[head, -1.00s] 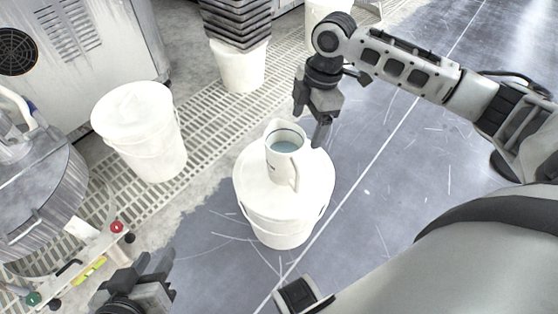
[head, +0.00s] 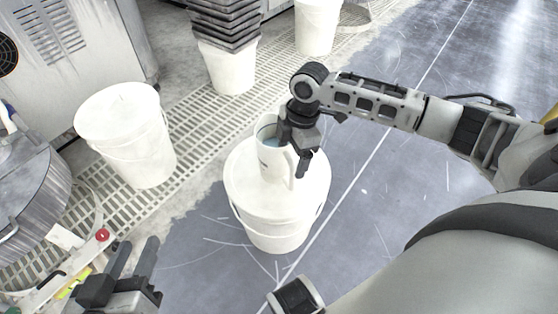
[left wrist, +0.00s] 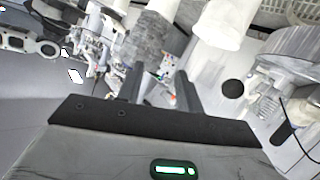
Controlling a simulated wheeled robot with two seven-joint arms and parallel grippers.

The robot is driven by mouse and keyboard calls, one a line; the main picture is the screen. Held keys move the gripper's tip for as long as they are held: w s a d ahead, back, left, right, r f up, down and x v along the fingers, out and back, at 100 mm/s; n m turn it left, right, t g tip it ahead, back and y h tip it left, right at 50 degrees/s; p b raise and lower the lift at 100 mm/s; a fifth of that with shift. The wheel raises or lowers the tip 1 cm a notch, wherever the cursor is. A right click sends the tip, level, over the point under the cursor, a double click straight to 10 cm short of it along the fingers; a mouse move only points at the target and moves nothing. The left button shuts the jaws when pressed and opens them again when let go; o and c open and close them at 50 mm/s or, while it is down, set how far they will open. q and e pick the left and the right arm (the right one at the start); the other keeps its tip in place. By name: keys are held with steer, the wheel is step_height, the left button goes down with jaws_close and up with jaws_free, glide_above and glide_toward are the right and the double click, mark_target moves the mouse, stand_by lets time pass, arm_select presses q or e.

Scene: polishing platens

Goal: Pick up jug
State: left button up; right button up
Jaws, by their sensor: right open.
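The white jug (head: 270,164) with bluish liquid inside stands upright on the lid of a white lidded bucket (head: 262,228). Its handle is on the right side. My right gripper (head: 300,165) is open at the handle side of the jug, and it hides part of the jug's rim and handle. Whether a finger touches the handle I cannot tell. My left gripper (head: 132,268) is open and empty at the lower left, well away from the jug; its two fingers also show in the left wrist view (left wrist: 160,88).
A white bucket (head: 128,135) stands on the floor grating at left. Another bucket (head: 228,68) holds stacked dark trays (head: 225,22). A round metal machine (head: 28,195) is at far left. The floor (head: 400,200) right of the jug's bucket is clear.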

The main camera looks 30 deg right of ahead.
step_height(320, 180, down, 3)
steer(key=shift+a+r+b, duration=0.15)
steer(key=shift+r+b, duration=0.05)
steer(key=shift+b, duration=0.1)
steer(key=shift+r, duration=0.1)
jaws_close()
arm_select(q)
steer(key=shift+w+d+r+t+h, duration=0.15)
steer(key=shift+d+r+t+h, duration=0.15)
steer(key=shift+r, duration=0.3)
arm_select(e)
steer(key=shift+w+r, duration=0.1)
steer(key=shift+r, duration=0.15)
